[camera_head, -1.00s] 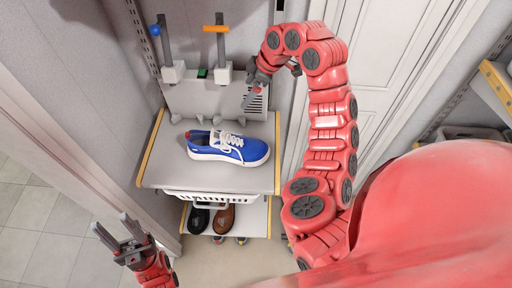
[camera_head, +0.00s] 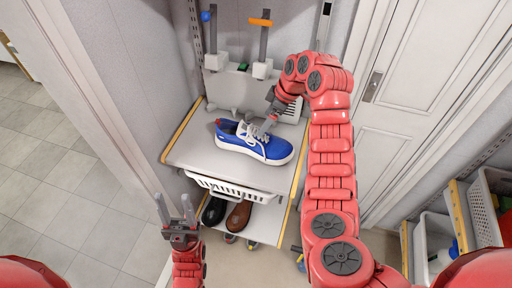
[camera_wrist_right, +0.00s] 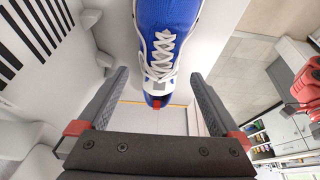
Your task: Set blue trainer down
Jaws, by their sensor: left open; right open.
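The blue trainer (camera_head: 250,143), with white laces and a white sole, rests on the grey shelf (camera_head: 190,152). In the right wrist view the trainer (camera_wrist_right: 162,50) lies beyond my open jaws, its laces facing me and its red-marked end nearest the gap. My right gripper (camera_head: 268,124) is above the trainer by its laces in the head view; whether it touches cannot be told. My left gripper (camera_head: 173,208) is open and empty, in front and left of the shelf.
A lower shelf with a white wire basket edge (camera_head: 235,190) holds a black shoe (camera_head: 214,211) and a brown shoe (camera_head: 238,215). Posts with a blue knob (camera_head: 206,16) and orange bar (camera_head: 260,22) stand behind. White bins (camera_head: 432,240) are at right.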

